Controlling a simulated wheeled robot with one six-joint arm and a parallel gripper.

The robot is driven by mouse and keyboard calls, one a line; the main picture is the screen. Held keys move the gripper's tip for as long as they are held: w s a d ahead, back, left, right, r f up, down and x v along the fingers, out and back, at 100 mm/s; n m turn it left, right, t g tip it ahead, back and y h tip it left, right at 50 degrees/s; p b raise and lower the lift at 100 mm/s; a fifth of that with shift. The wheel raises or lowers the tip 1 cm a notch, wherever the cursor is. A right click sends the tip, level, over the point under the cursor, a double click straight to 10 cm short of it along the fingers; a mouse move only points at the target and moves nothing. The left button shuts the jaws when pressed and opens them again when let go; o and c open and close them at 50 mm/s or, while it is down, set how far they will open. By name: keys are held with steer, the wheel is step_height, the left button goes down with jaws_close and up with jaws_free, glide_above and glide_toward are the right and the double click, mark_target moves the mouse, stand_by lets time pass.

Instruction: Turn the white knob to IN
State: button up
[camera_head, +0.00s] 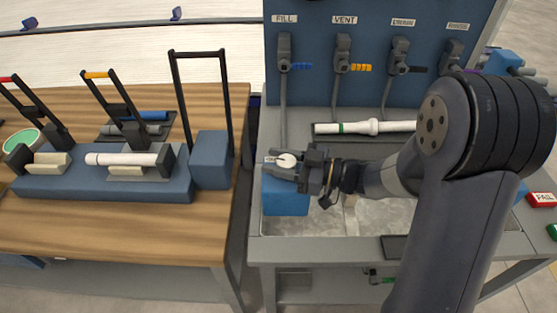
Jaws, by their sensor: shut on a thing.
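The white knob (287,160) is small and round, above the blue box (285,203) at the left end of the grey bench. My gripper (284,163) reaches it from the right and is shut on it, with dark fingers at its near and far sides. A small white label (270,159) shows partly beside the knob; its word is too small and covered to read. Which way the knob points cannot be told.
A blue panel (345,90) behind carries several valves labelled FILL, VENT and others. A white pipe (368,127) with a green band lies in front of it. On the left, a wooden table (110,235) holds a blue clamp fixture (100,187) with upright levers.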

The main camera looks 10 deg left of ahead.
steer(key=c, duration=0.3)
steer(key=shift+c, duration=0.2)
